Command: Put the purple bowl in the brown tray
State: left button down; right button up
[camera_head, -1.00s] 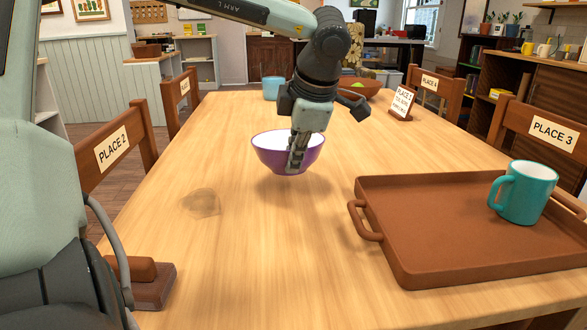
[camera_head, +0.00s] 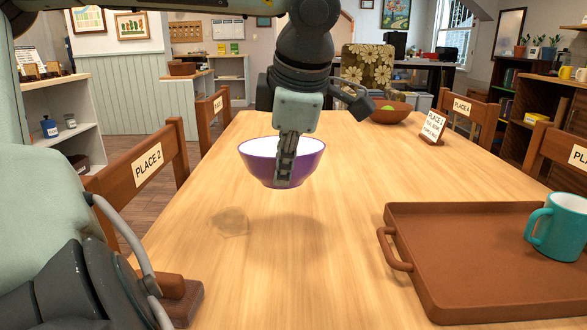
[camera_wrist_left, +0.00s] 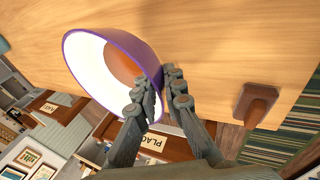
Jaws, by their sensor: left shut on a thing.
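The purple bowl (camera_head: 257,168), white inside, is held upright above the table, left of the tray in the head view. My left gripper (camera_head: 286,165) is shut on its near rim, one finger outside the wall. The left wrist view also shows the bowl (camera_wrist_left: 132,50) with the gripper fingers (camera_wrist_left: 160,95) pinching its rim. The brown tray (camera_head: 450,270) lies on the table at the right front, with a handle toward the bowl. My right gripper is not in view.
A teal mug (camera_head: 560,228) stands in the tray's right part. A brown bowl (camera_head: 390,112) with something green and a sign (camera_head: 433,128) stand farther back. A small brown block (camera_head: 178,298) lies at the left front. The table middle is clear.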

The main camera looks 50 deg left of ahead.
aim_at(461, 256)
jog(key=k+l, duration=0.1)
jog(key=l, duration=0.35)
jog(key=k+l, duration=0.1)
jog(key=l, duration=0.4)
jog(key=k+l, duration=0.1)
jog(key=l, duration=0.35)
